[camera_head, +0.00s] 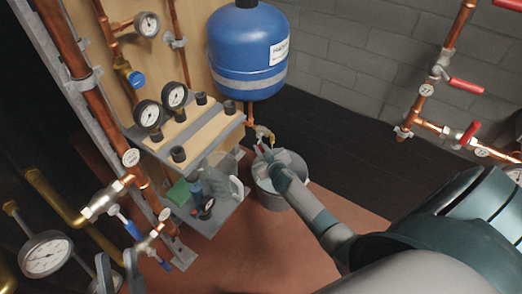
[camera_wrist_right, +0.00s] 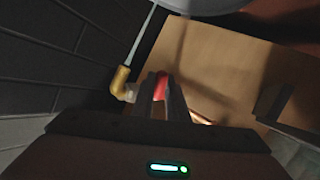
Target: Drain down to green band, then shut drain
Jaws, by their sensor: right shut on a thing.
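My right arm reaches in from the lower right, and its right gripper (camera_head: 262,151) is at the drain valve (camera_head: 263,133) under the blue tank (camera_head: 247,52). In the right wrist view the fingers are shut on a red handle (camera_wrist_right: 161,88), beside a brass fitting (camera_wrist_right: 121,79). A grey bucket (camera_head: 272,200) stands on the floor below the valve, partly hidden by my arm. My left gripper (camera_head: 118,268) shows at the lower left edge, its two fingers apart and empty. Several dial gauges (camera_head: 148,114) show; their bands and needles are too small to read.
A shelf (camera_head: 218,208) left of the bucket holds a clear jug (camera_head: 236,188), bottles and a green item. Copper pipes with blue-handled valves (camera_head: 131,228) stand at the left. Red-handled valves (camera_head: 467,86) are on the right wall. The floor before the bucket is open.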

